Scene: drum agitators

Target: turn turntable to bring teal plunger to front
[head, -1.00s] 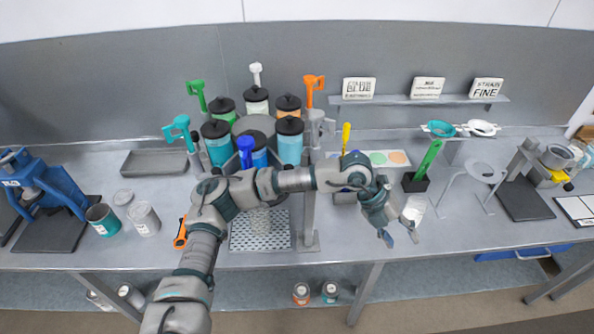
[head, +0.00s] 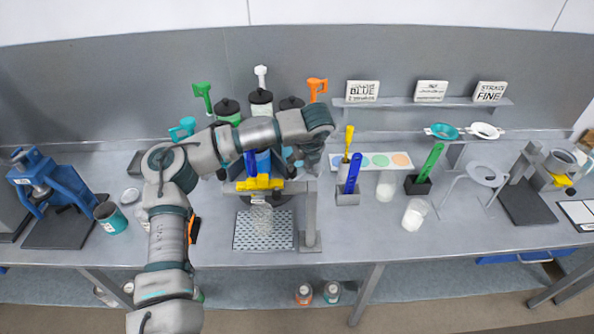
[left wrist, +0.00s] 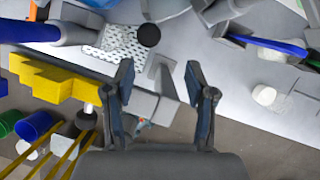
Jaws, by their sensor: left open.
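The teal plunger (head: 184,129) stands at the left side of the turntable, partly behind my left arm. A green plunger (head: 202,93), a white plunger (head: 261,76) and an orange plunger (head: 317,86) stand behind it, with dark-lidded canisters. A blue plunger (head: 250,163) is at the front. The turntable itself is mostly hidden by canisters and my arm. My left gripper is at the turntable's right front in the head view, mostly hidden behind its wrist. In the left wrist view, my left gripper (left wrist: 161,82) is open, with nothing between its fingers. My right gripper is not in view.
A yellow part (head: 260,184) and a grey post (head: 311,215) stand at the turntable's front, above a perforated plate (head: 264,239). To the right are a scoop holder (head: 347,198) and a white cup (head: 415,213). A blue press (head: 48,183) stands at far left.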

